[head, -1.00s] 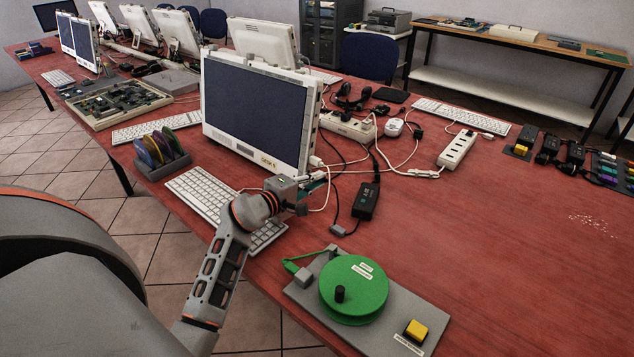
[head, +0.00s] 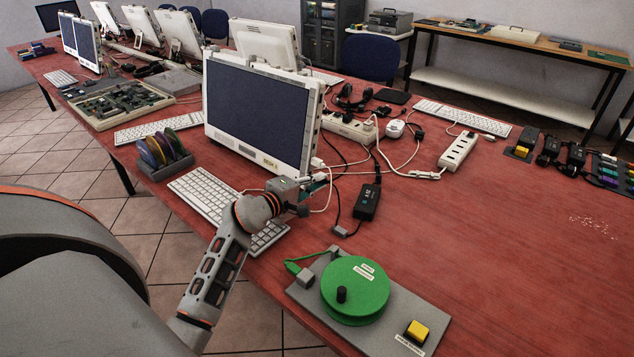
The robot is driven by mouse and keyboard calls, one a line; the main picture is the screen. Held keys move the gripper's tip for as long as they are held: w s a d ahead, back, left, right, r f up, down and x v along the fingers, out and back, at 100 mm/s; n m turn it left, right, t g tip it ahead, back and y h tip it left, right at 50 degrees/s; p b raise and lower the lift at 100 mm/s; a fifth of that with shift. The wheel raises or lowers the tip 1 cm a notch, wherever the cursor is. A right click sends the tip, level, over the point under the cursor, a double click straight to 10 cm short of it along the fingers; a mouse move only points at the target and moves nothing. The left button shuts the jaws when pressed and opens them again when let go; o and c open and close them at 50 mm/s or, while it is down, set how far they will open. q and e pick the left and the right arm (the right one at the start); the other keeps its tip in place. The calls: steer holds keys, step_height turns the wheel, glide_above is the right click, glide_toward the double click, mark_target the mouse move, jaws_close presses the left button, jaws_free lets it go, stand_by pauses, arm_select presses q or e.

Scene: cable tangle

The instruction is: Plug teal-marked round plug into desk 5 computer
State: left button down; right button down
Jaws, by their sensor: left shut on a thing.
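The desk computer (head: 257,112) is a white all-in-one with a dark screen and a small label on its lower bezel, too small to read surely. My left gripper (head: 307,196) is at its lower right corner, just in front of its right side, where cables enter. The gripper is shut on a small plug, mostly hidden by the fingers and wrist. I cannot tell whether the plug touches a socket. My right gripper is out of view.
A black power brick (head: 367,203) lies right of the gripper among loose cables. A white keyboard (head: 204,190) lies under my left arm. A green cable reel (head: 354,287) stands in front. Power strips (head: 457,150) lie behind.

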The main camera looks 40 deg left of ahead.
arm_select(q)
steer(key=shift+w+a+b, duration=0.1)
steer(key=shift+a+b, duration=0.2)
steer(key=shift+a, duration=0.85)
stand_by(0.4)
steer(key=c, duration=2)
jaws_free()
steer(key=shift+a, duration=0.1)
steer(key=v, duration=1.2)
